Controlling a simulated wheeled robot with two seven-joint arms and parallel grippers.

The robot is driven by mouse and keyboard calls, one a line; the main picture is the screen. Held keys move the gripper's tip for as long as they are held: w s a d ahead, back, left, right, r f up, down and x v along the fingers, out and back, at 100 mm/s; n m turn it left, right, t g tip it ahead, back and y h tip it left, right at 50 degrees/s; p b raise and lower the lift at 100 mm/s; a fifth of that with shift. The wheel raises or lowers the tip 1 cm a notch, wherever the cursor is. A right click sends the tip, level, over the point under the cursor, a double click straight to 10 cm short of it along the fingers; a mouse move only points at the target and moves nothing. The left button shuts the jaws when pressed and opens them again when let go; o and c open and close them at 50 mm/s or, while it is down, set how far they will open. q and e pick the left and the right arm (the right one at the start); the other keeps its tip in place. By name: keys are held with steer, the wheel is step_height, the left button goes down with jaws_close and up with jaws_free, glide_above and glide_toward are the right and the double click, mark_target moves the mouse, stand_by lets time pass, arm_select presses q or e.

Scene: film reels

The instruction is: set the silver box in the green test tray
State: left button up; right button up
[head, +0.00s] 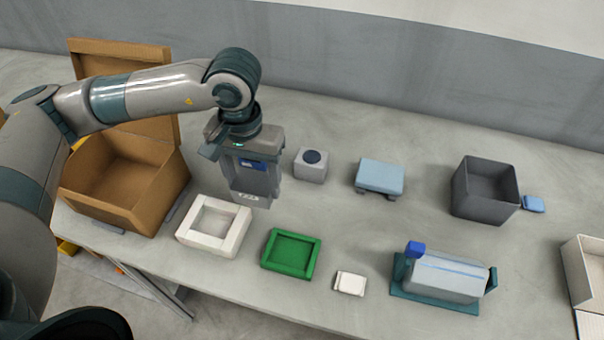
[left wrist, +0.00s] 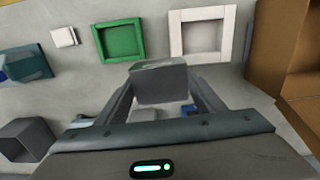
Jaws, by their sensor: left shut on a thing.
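The silver box (left wrist: 160,84) is held between the fingers of my left gripper (head: 250,196), as the left wrist view shows. In the head view the box (head: 250,183) is largely covered by the gripper and hard to make out. The gripper points down above the table, behind the white tray and up and left of the green test tray. The green test tray (head: 291,253) is a shallow square with a raised rim and is empty. It also shows in the left wrist view (left wrist: 120,42), beyond the held box. My right gripper is not in view.
An empty white tray (head: 241,226) sits left of the green one. A cardboard box (head: 114,199) is at the left. A grey box with a dark round top (head: 311,172), a blue-topped device (head: 381,175), a dark bin (head: 484,206), a white block (head: 350,283) and a teal stand (head: 433,299) are to the right.

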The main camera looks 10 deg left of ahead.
arm_select(q)
steer(key=w+f+n+b, duration=0.1)
steer(key=w+n, duration=0.3)
steer(key=w, duration=0.7)
steer(key=shift+w+a+f, duration=0.2)
steer(key=shift+f, duration=0.4)
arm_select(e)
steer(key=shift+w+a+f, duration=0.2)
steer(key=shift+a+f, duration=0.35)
arm_select(q)
steer(key=shift+f, duration=0.1)
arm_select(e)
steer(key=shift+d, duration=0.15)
